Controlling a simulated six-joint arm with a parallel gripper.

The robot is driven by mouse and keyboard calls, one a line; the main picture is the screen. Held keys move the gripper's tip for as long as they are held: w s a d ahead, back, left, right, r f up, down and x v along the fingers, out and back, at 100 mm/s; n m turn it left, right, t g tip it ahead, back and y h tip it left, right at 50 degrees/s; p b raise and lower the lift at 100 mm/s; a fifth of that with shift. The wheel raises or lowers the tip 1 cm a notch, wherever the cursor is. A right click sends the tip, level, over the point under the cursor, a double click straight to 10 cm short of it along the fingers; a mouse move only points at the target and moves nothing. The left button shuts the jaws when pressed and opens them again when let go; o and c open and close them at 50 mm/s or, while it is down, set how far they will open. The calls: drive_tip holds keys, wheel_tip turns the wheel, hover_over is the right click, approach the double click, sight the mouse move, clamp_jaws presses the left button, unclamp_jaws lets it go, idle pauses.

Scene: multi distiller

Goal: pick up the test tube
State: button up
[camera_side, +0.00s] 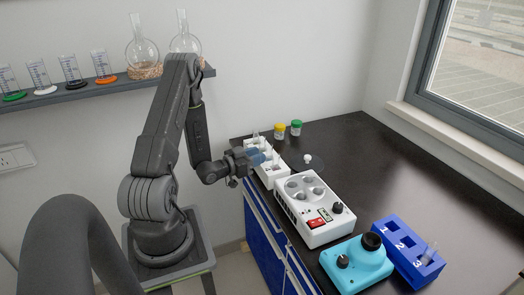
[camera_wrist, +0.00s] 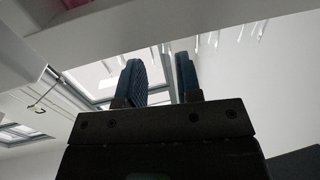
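A clear test tube (camera_side: 429,254) stands, slightly tilted, in the blue numbered rack (camera_side: 396,231) by the number 3, at the right in the side view. A small clear tube-like top (camera_side: 256,137) also shows at the far end of the white rack (camera_side: 268,180). My gripper (camera_side: 260,157) is at the white rack, its blue fingers over or beside it; I cannot tell which. In the wrist view my gripper (camera_wrist: 161,65) has its two fingers apart with a gap between them, and no tube shows there. The fingers partly hide the white rack's slots.
A white device (camera_side: 314,205) with round wells and a turquoise device (camera_side: 356,263) stand between the racks. Yellow-capped (camera_side: 279,131) and green-capped (camera_side: 296,128) jars stand behind the white rack. The dark table (camera_side: 420,175) is clear at the right. A glassware shelf (camera_side: 105,88) hangs on the wall.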

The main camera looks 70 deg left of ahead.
wheel_tip(320, 180, up, 18)
drive_tip(key=r, duration=0.1)
drive_tip(key=n+g+y, duration=0.2)
drive_tip(key=g+y, duration=0.2)
hover_over(261, 139)
drive_tip(key=s, duration=0.3)
drive_tip(key=f, duration=0.2)
drive_tip(key=a+n+g+y, duration=0.2)
drive_tip(key=a+n+g, duration=0.15)
drive_tip(key=g, duration=0.25)
drive_tip(key=d+n+g+h, duration=0.1)
drive_tip(key=d+g+h, duration=0.3)
drive_tip(key=d+h, duration=0.2)
drive_tip(key=shift+g, duration=0.3)
drive_tip(key=x, duration=0.7)
drive_tip(key=s+d+x, duration=0.1)
drive_tip(key=x, duration=0.3)
drive_tip(key=shift+a+f, duration=0.15)
drive_tip(key=shift+f, duration=0.4)
drive_tip(key=shift+x, duration=3.05)
